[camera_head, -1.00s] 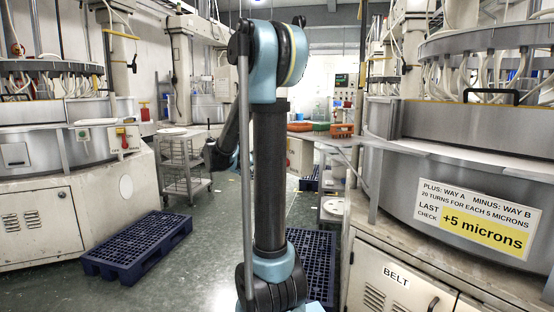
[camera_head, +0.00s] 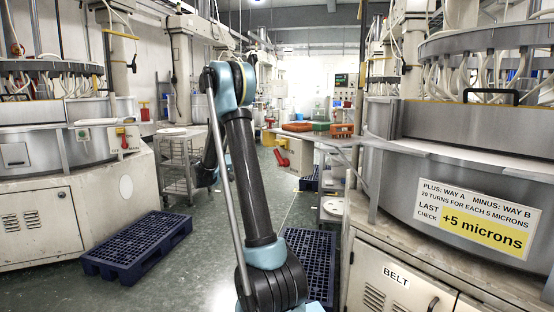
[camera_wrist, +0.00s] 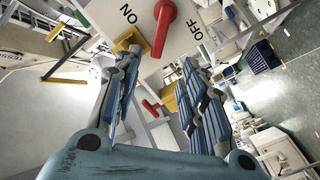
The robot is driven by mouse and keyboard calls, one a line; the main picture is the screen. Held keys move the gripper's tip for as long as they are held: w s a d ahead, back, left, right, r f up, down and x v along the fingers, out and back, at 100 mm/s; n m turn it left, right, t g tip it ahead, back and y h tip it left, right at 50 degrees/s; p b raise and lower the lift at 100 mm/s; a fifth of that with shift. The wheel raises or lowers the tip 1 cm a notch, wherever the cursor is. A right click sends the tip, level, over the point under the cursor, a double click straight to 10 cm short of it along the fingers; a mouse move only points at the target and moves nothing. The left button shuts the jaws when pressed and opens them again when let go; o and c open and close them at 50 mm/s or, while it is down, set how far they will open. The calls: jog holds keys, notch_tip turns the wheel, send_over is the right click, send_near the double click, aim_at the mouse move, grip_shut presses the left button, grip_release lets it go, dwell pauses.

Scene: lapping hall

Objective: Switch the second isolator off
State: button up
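A red isolator handle (camera_wrist: 160,32) shows at the top of the wrist view on a pale panel (camera_wrist: 192,28). It extends down from its hub, with ON to its left and OFF to its right. My gripper (camera_wrist: 160,60) is open, its ribbed fingers on either side of the view below the handle; I see no clear contact. A second red lever (camera_wrist: 153,108) shows between the fingers, partly hidden. In the head view a red handle (camera_head: 283,145) is on the central cabinet, right of my arm. Another red handle (camera_head: 123,138) is on the left machine. My gripper is hidden there.
Blue pallets (camera_head: 140,246) lie on the floor, another (camera_head: 318,262) beside my arm at right. A metal trolley (camera_head: 178,165) stands left of the aisle. The right machine (camera_head: 450,140) bounds the right side. Orange and green trays sit on the bench behind.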

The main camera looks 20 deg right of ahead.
aim_at(276, 155)
jog(key=x, duration=1.6)
grip_shut()
